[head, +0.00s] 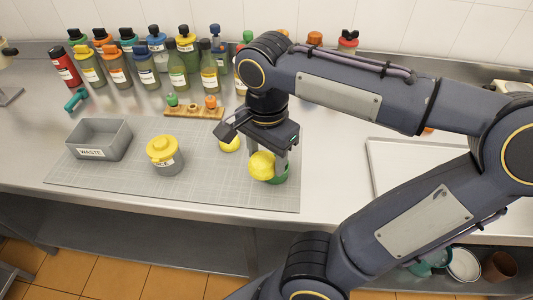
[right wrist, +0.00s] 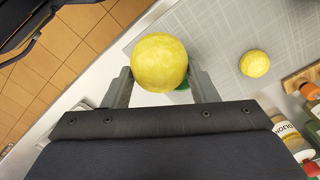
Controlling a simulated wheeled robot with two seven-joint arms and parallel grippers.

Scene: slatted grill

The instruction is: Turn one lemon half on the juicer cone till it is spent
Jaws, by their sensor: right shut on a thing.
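A yellow lemon half (head: 261,166) sits at a green juicer (head: 283,176) near the front right of the grey mat. My right gripper (head: 268,163) reaches down from above with its fingers on either side of this lemon half, shut on it. In the right wrist view the lemon half (right wrist: 159,63) is between the fingertips, with only a bit of the green juicer (right wrist: 184,86) showing behind it. The cone is hidden. Another lemon piece (head: 229,144) lies on the mat behind and left; it also shows in the right wrist view (right wrist: 254,64). My left gripper is not in view.
A grey bin marked WASTE (head: 121,143) stands at the mat's left. A wooden holder (head: 190,112) and several bottles line the back. The mat's front left (head: 100,180) is clear.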

